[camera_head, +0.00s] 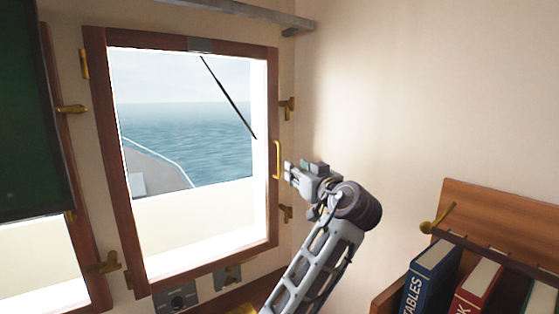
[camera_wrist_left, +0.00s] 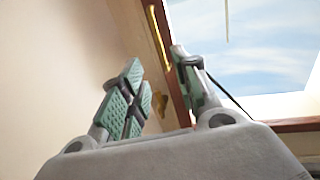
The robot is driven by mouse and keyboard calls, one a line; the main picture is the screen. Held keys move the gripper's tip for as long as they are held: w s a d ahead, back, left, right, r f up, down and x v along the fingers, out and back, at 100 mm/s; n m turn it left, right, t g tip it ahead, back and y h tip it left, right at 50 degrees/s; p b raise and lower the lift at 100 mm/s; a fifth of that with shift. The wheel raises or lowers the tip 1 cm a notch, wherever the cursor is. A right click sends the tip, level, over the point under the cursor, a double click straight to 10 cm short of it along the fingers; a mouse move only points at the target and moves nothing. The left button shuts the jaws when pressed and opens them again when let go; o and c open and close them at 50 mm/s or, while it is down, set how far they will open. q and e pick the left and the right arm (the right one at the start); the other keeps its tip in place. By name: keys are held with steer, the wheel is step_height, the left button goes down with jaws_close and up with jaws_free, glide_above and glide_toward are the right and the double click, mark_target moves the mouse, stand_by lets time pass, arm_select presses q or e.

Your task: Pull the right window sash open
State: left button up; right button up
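The right window sash (camera_head: 118,160) has a brown wooden frame around a bright pane with sea behind it. It looks flush in its opening. Its brass pull handle (camera_head: 277,160) is upright on the right-hand frame member; it also shows at the top of the left wrist view (camera_wrist_left: 160,38). My left gripper (camera_head: 291,170) is just right of the handle, pointing at it. In the left wrist view its green-padded fingers (camera_wrist_left: 160,90) are apart, with the handle beyond the gap between them. No contact is visible. My right gripper is out of view.
Brass latches (camera_head: 287,107) (camera_head: 286,213) sit right of the sash. A control panel (camera_head: 176,300) is below it. A wooden shelf (camera_head: 497,205) with books and a brass peg (camera_head: 437,220) stands right. A dark green panel (camera_head: 32,110) covers part of the left window. The wall between is clear.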

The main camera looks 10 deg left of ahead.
arm_select(q)
steer(key=w, duration=0.1)
steer(key=p, duration=0.5)
glide_above(279, 175)
steer(key=shift+w, duration=0.3)
jaws_close()
stand_by(0.4)
